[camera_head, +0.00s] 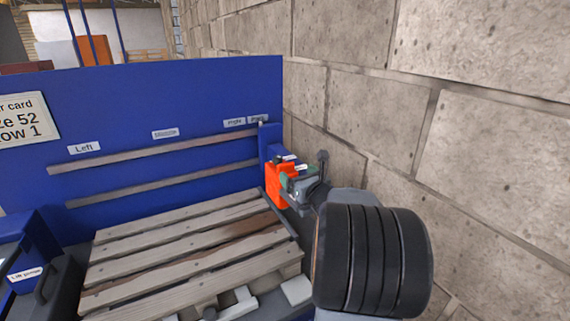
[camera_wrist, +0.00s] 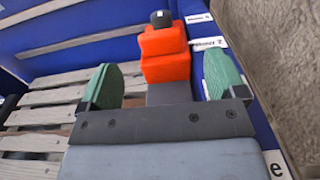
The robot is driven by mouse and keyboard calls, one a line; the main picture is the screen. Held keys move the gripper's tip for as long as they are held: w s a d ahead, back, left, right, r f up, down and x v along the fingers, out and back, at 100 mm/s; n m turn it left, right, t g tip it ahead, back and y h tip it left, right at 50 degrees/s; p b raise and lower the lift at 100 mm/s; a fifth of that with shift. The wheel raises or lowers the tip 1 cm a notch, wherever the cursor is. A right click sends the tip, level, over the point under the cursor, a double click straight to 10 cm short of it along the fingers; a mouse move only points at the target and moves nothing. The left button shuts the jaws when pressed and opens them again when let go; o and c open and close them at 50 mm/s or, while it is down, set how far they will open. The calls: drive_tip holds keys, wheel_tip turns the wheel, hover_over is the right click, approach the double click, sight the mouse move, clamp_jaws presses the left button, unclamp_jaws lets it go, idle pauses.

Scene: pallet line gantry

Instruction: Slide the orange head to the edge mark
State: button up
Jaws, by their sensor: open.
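The orange head (camera_head: 278,186) is at the right end of the two rails on the blue panel, close to a blue upright and beyond the pallet's right edge. In the wrist view the orange head (camera_wrist: 164,55) is a stepped block with a black cap on top. My gripper (camera_head: 300,181) is right beside it in the head view. In the wrist view its green fingertips (camera_wrist: 163,80) are spread wide, with the head ahead between them. I cannot see contact. Small labels sit above the rails: "Left" (camera_head: 84,147), a middle one (camera_head: 166,133) and two blurred ones at the right (camera_head: 246,121).
A wooden pallet (camera_head: 190,245) lies below the rails. A stone block wall (camera_head: 480,150) stands close on the right of my arm. A blue unit with a black handle (camera_head: 40,265) is at the lower left. A card (camera_head: 25,117) hangs on the panel.

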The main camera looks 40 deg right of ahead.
sight(287, 165)
drive_tip(key=w, duration=0.5)
drive_tip(key=w+d+p, duration=0.1)
drive_tip(key=w, duration=0.2)
drive_tip(key=shift+c, duration=0.4)
